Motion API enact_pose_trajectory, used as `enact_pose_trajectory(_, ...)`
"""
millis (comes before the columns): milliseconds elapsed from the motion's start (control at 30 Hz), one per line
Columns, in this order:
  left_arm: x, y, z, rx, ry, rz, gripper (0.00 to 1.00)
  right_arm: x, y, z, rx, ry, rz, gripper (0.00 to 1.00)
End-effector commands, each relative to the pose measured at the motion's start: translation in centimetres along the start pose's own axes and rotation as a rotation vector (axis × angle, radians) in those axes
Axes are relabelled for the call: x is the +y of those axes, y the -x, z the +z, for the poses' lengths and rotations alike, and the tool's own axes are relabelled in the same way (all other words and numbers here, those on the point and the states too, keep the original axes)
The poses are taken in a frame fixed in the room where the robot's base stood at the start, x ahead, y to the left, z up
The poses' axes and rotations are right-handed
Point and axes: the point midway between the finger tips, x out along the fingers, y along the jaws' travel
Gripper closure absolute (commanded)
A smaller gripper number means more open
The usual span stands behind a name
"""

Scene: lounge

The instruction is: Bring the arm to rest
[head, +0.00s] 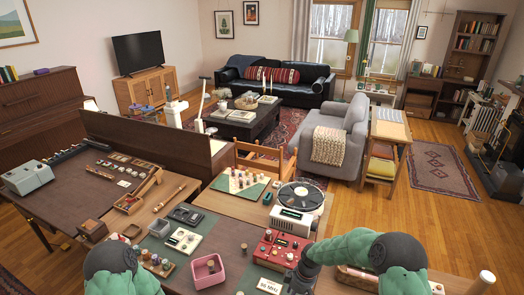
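My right arm, green with dark joints, comes in at the lower right and bends over the front of the table. The dark end of it, at my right gripper (296,284), is low at the bottom edge, close beside a red device (282,249) and a small "90 MHz" card (269,286). Its fingers cannot be made out, and I see nothing held. Only a green and dark part of my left arm shows at the lower left; my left gripper is out of view.
The table holds a pink bin (208,271), a turntable (301,196), a green board with pegs (240,187), a wooden tray (138,193) and a grey machine (28,177). A grey armchair (336,138) stands behind. Wooden floor is free at the right.

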Motion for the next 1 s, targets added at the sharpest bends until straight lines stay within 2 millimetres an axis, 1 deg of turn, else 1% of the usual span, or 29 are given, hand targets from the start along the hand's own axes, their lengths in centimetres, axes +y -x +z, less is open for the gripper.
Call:
enact_pose_trajectory(33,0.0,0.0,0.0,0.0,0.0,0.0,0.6,-1.5,-2.1,1.7,0.009,-0.08,-0.029,0.48)
enact_pose_trajectory(100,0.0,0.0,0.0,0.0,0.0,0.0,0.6,-3.5,-4.5,3.7,0.035,-0.21,-0.056,0.48)
enact_pose_trajectory(167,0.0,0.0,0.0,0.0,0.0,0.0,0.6,-5.4,-6.3,5.4,0.053,-0.328,-0.078,0.48)
enact_pose_trajectory(200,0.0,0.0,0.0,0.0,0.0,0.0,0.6,-6.7,-7.3,6.6,0.063,-0.408,-0.091,0.48)
enact_pose_trajectory(333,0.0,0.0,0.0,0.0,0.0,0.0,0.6,-10.7,-9.6,10.2,0.084,-0.653,-0.122,0.48)
enact_pose_trajectory(500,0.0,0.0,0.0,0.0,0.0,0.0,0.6,-14.7,-10.8,13.8,0.091,-0.897,-0.138,0.48)
enact_pose_trajectory(667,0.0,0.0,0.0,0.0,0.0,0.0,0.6,-17.7,-11.1,16.4,0.087,-1.071,-0.142,0.48)
enact_pose_trajectory(800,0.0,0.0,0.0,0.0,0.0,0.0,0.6,-20.0,-10.9,18.4,0.081,-1.205,-0.138,0.48)
enact_pose_trajectory(1000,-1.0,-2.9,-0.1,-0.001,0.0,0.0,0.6,-19.2,-13.6,18.1,0.093,-1.183,-0.13,0.48)
